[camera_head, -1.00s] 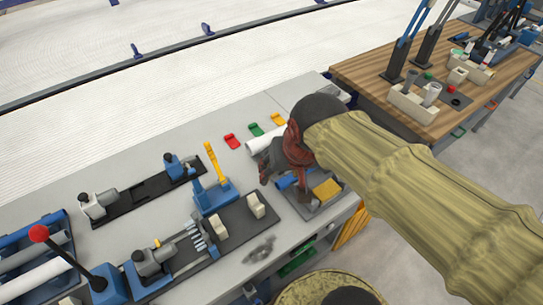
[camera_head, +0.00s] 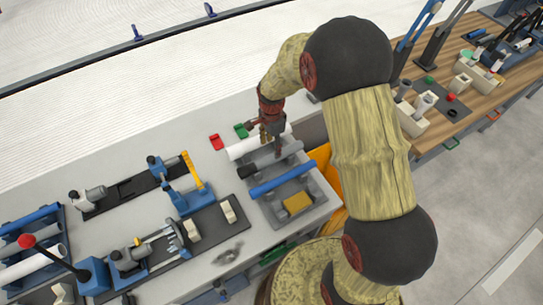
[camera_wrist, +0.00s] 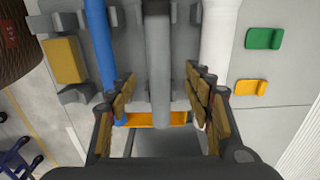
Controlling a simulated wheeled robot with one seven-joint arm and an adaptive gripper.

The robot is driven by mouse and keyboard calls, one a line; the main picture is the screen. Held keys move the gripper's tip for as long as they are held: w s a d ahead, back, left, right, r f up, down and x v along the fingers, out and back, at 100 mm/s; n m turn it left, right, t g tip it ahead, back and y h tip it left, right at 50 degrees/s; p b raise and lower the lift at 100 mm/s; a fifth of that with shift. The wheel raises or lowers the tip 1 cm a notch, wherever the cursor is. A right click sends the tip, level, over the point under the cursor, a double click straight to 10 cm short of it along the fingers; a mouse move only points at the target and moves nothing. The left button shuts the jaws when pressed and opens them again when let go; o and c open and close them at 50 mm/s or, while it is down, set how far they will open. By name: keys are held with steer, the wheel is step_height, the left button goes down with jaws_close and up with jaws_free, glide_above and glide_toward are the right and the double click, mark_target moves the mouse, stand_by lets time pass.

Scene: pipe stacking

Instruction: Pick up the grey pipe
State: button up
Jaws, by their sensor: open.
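The grey pipe (camera_head: 264,158) lies in a grey rack (camera_head: 262,207) on the workbench, between a white pipe (camera_head: 243,148) and a blue pipe (camera_head: 283,181). In the wrist view the grey pipe (camera_wrist: 159,70) runs lengthwise between my open fingers. My gripper (camera_head: 271,143) points down over the grey pipe, with nothing held; it also shows in the wrist view (camera_wrist: 162,92). One finger side is near the blue pipe (camera_wrist: 98,45) and the other near the white pipe (camera_wrist: 216,40). I cannot tell whether the fingers touch the grey pipe.
A yellow block (camera_head: 298,203) sits at the rack's front. Red (camera_head: 215,142) and green (camera_head: 241,130) clips lie behind the rack. A blue fixture with a yellow lever (camera_head: 193,171) stands to the left. A wooden table (camera_head: 480,98) with tools is at the right.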

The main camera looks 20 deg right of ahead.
mark_target(271, 156)
step_height(271, 156, down, 8)
steer(key=shift+s+a+r+b, duration=0.15)
steer(key=shift+b, duration=0.45)
steer(key=shift+r, duration=0.1)
steer(key=c, duration=1.3)
steer(key=shift+r, duration=0.1)
steer(key=shift+r, duration=0.15)
step_height(271, 156, up, 3)
steer(key=shift+a+r+p, duration=0.1)
steer(key=shift+p, duration=0.25)
steer(key=s+a+r, duration=0.1)
steer(key=a+r, duration=0.1)
steer(key=r, duration=0.1)
steer(key=s+a+r, duration=0.1)
steer(key=shift+s+a+r+p, duration=0.1)
steer(key=shift+s+r+p, duration=0.25)
steer(key=shift+r+p, duration=0.05)
steer(key=s+a+r, duration=0.1)
steer(key=s+a, duration=0.1)
steer(key=s+a+r, duration=0.3)
steer(key=s+a, duration=0.1)
steer(key=a, duration=0.1)
steer(key=shift+s+r+p, duration=0.2)
steer(key=shift+r+p, duration=0.05)
steer(key=shift+p, duration=0.15)
